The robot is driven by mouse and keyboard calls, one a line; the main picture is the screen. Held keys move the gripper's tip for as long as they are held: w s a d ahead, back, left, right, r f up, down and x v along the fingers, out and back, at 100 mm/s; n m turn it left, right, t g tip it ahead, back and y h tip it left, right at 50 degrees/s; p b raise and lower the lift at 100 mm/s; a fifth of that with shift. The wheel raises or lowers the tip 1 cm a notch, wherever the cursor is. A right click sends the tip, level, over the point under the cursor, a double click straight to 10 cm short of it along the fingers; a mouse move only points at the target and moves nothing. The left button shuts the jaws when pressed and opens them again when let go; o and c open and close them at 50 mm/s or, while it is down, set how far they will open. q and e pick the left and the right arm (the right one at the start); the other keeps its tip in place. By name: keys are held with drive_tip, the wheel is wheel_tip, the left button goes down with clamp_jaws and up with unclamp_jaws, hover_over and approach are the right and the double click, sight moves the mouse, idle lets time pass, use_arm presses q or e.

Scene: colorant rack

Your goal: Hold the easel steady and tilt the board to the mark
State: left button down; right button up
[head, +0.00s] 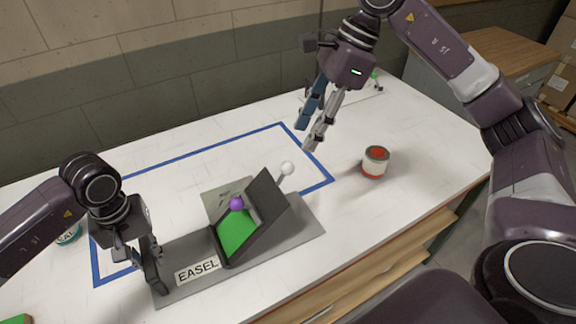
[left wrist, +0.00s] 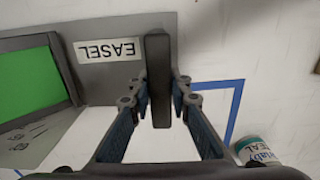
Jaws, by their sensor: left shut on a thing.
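A grey plate (head: 216,195) with small marks stands behind the board; the marks are too small to read. My left gripper (head: 152,272) is shut on the dark upright bar (left wrist: 158,75) at the base's left end. My right gripper (head: 306,136) is open and empty, above and behind the knob.
A can with a red top (head: 375,162) stands right of the easel. A teal-labelled can (left wrist: 262,152) stands near my left gripper, beside the blue outline (head: 210,145). A green object (head: 18,319) is at the lower left. The table's front edge lies close to the base.

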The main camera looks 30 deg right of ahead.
sight(291, 163)
drive_tip(key=x, duration=1)
drive_tip(key=shift+w+a+f, duration=0.1)
drive_tip(key=shift+f, duration=0.3)
drive_tip(key=shift+c, duration=0.6)
clamp_jaws()
